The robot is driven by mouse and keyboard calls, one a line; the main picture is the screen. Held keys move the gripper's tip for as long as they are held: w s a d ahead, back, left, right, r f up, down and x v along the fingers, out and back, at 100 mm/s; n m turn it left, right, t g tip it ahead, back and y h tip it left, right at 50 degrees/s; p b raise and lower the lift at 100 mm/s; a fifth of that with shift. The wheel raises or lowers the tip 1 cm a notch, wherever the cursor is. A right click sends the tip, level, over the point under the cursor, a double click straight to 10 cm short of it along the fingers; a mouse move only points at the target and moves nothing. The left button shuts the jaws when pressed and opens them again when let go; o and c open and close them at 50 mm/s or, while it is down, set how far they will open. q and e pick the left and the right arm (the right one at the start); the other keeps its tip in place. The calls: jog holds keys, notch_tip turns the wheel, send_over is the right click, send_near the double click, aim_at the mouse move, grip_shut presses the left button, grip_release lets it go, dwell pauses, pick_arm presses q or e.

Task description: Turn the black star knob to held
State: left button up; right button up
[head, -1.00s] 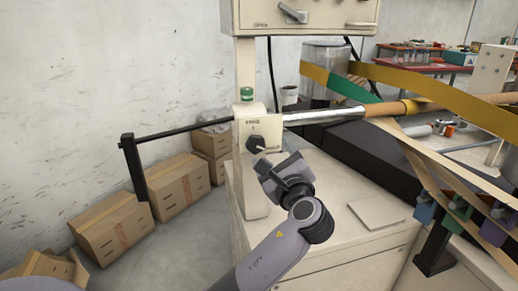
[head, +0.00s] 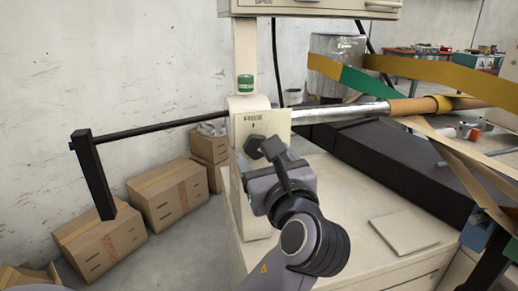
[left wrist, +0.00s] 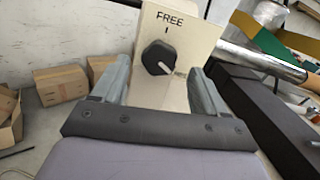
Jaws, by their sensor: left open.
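The black star knob (head: 254,145) is on the cream front plate of the winder's post, partly hidden by my left gripper (head: 262,158) in the head view. In the left wrist view the knob (left wrist: 158,57) shows whole, below the word FREE and a short tick mark. A pale mark on the knob is at its lower right, away from the tick. My left gripper is open, one finger to each side of the knob in the left wrist view. I cannot tell how deep the fingers reach; no contact shows. My right gripper is not in view.
A black crank arm (head: 92,175) on a thin rod sticks out to the left. A steel shaft (head: 335,112) runs right with yellow and green strips. A cream cabinet top (head: 350,205) lies below, and cardboard boxes (head: 165,195) stand on the floor at left.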

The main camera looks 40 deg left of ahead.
aim_at(257, 147)
pick_arm(q)
jog(key=shift+x, duration=2.3)
jog(key=c, duration=1.1)
jog(key=shift+o, duration=0.2)
jog(key=shift+r+n+p, duration=0.15)
jog(key=shift+n+p, duration=0.15)
jog(key=shift+p, duration=0.3)
jog(key=shift+n+p, duration=0.3)
jog(key=shift+f, duration=0.2)
jog(key=o, duration=1.1)
jog(key=shift+c, duration=0.2)
jog(key=v, duration=0.7)
